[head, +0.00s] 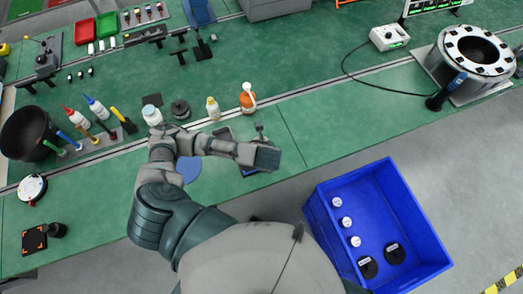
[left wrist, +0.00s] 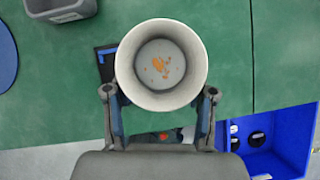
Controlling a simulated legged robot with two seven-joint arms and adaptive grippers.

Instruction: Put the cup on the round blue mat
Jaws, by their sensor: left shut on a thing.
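The cup (left wrist: 127,75) is pale grey, and I look down into its round mouth in the left wrist view. Orange specks show on its inner floor. My left gripper (left wrist: 159,93) is shut on it, with one finger on each side. I cannot make out the cup in the head view. The round blue mat (head: 188,168) lies on the green bench, partly hidden by my left arm, whose hand end is to the right of it. The mat's edge also shows at the left of the left wrist view (left wrist: 6,56). My right gripper is not in view.
A white-lidded jar (head: 152,116), a yellowish bottle (head: 213,108) and an orange bottle (head: 247,99) stand behind my arm. A grey container (left wrist: 62,9) is near the mat in the wrist view. A blue bin (head: 322,222) stands beyond the bench's front edge.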

